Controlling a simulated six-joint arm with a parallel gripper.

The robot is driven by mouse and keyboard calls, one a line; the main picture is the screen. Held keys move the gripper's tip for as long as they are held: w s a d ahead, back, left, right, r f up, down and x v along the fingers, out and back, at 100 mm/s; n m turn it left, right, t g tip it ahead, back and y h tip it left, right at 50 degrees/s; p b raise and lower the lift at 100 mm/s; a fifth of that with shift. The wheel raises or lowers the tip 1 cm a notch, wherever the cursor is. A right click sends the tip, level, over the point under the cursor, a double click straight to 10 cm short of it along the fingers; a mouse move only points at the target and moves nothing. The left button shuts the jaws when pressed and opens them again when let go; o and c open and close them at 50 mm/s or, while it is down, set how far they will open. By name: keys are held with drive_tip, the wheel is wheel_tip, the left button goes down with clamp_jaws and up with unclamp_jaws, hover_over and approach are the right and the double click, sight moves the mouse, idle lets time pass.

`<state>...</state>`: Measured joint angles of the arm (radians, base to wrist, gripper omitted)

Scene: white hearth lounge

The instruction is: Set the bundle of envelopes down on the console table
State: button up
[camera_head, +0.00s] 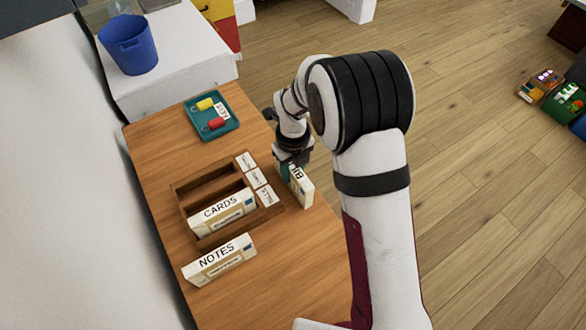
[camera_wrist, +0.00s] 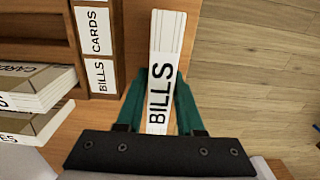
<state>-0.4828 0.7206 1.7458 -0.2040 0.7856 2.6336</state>
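The bundle of envelopes marked BILLS (camera_head: 301,186) is white and upright at the right edge of the wooden console table (camera_head: 290,265). In the wrist view the bundle (camera_wrist: 165,50) stands between the two teal fingers of my gripper (camera_wrist: 163,80), which press against both its sides. My gripper (camera_head: 290,166) partly hides the bundle in the head view. I cannot tell whether its base touches the tabletop. A bundle marked NOTES (camera_head: 219,258) stands on the table in front of the sorter.
The sorter's other slots look empty; white labels line its right side. A teal tray (camera_head: 211,131) with yellow and red items lies farther back. A blue bucket (camera_head: 128,50) stands on a white cabinet (camera_head: 175,85). Tabletop is bare right of NOTES. Wooden floor (camera_head: 480,200) lies to the right.

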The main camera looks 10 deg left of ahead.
drive_tip(key=shift+o, duration=1.3)
wheel_tip(320, 180, up, 12)
drive_tip(key=shift+r, duration=0.2)
drive_tip(key=s+d+r+n+y, duration=0.1)
drive_tip(key=s+d+r+n, duration=0.6)
drive_tip(key=s+d+n, duration=0.45)
drive_tip(key=s+d+f+n, duration=0.1)
drive_tip(key=s+d+n, duration=0.1)
drive_tip(key=s+n, duration=0.3)
drive_tip(key=s+d+n, duration=0.2)
drive_tip(key=s+n, duration=0.3)
drive_tip(key=s, duration=0.2)
drive_tip(key=shift+s+d+f+y, duration=0.25)
drive_tip(key=shift+s+f+y, duration=0.1)
drive_tip(key=shift+s+y, duration=0.05)
